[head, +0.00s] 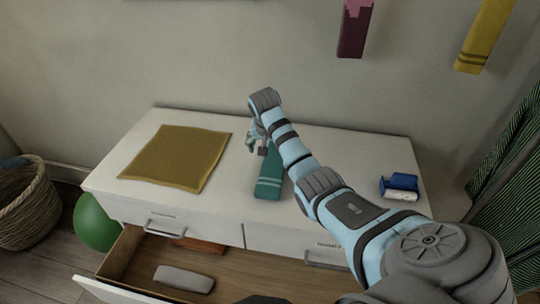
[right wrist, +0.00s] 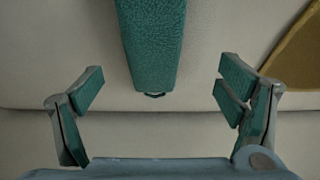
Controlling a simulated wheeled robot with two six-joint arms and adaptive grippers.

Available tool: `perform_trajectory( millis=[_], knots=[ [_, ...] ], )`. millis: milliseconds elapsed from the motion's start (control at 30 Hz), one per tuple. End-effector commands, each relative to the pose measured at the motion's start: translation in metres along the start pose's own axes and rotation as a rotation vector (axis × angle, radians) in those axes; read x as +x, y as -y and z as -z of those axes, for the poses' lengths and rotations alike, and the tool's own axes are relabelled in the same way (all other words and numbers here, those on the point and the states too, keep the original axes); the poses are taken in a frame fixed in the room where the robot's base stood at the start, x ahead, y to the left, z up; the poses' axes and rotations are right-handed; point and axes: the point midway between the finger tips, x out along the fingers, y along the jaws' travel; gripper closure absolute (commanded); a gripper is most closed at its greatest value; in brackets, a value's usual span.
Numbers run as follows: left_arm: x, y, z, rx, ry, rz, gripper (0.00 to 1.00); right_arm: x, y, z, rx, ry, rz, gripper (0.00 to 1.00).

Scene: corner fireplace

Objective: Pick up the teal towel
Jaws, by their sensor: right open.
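The teal towel (head: 269,182) lies folded on the white dresser top, left of my right arm, with pale stripes near its front end. Part of it is hidden by the arm. My right gripper (head: 254,145) is over the dresser top by the towel's far part. In the right wrist view the towel (right wrist: 151,45) comes down from the top edge, and its near end lies between the lines of the two spread fingers. My right gripper (right wrist: 161,90) is open and empty there, with clear gaps on both sides. My left gripper is not in view.
A mustard cloth (head: 177,157) lies flat on the dresser (head: 140,130) at left. A blue and white item (head: 400,186) is at right. The left drawer (head: 225,268) is open with a grey item (head: 184,279) inside. A green ball (head: 95,223) and wicker basket (head: 28,205) stand left.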

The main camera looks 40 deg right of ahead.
Motion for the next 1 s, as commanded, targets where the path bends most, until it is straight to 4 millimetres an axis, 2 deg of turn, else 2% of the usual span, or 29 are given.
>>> perform_trajectory(
  millis=[33,100,233,433,533,700,1000],
  knots=[
    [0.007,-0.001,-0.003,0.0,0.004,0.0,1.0,0.015,0.001,-0.001,0.0,0.003,-0.003,0.12],
    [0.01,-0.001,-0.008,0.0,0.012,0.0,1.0,0.029,0.003,0.0,-0.001,0.005,-0.004,0.12],
    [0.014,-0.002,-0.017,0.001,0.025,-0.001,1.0,0.047,0.002,0.001,-0.001,0.006,-0.006,0.12],
    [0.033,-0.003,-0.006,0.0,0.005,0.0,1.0,0.086,-0.005,0.0,0.0,0.006,-0.007,0.12],
    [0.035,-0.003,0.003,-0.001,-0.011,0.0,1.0,0.09,-0.004,0.001,0.0,0.004,-0.005,0.12],
    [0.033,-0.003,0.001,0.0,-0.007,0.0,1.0,0.089,-0.005,0.002,0.0,0.004,-0.006,0.14],
    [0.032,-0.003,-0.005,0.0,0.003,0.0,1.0,0.089,-0.005,0.002,0.0,0.004,-0.006,0.62]
  ],
)
